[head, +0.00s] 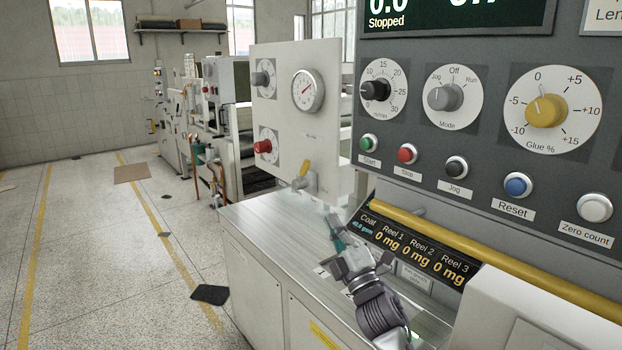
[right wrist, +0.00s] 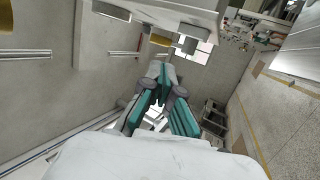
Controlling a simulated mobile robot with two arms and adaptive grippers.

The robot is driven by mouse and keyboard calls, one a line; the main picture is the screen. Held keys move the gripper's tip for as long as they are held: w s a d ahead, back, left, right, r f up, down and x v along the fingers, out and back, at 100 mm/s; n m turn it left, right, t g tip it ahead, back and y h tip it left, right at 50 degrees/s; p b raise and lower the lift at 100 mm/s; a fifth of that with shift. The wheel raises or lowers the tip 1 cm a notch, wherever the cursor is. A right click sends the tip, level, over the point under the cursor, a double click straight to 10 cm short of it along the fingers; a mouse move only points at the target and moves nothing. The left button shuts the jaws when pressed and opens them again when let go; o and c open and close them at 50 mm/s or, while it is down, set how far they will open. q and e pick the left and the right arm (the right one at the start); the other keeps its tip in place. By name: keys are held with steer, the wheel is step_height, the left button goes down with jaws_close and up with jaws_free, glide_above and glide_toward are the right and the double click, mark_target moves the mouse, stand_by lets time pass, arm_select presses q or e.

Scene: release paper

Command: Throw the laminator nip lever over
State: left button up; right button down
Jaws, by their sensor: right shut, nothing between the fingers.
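A small lever with a yellow handle (head: 303,170) sits on a grey fitting low on the upright white panel (head: 325,130) in the head view. I cannot tell for sure that it is the laminator nip lever, as no label on it is readable. My right gripper (head: 333,226) is below and slightly right of it, over the metal counter, apart from the lever. Its teal-lined fingers also show in the right wrist view (right wrist: 163,84), shut with nothing held. My left gripper is not in view.
The metal counter (head: 262,222) runs below the panel. A grey control console (head: 480,160) with knobs and buttons stands right, above a yellow bar (head: 450,242) and a weight display (head: 412,247). Open floor (head: 100,240) lies left. Other machines stand behind.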

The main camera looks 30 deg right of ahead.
mark_target(307, 171)
steer(key=p+x, duration=0.5)
steer(key=x, duration=0.7)
steer(key=shift+w+r, duration=0.15)
steer(key=shift+r, duration=0.05)
steer(key=shift+w+d+r+p, duration=0.1)
steer(key=shift+w+p, duration=0.25)
steer(key=shift+w, duration=0.1)
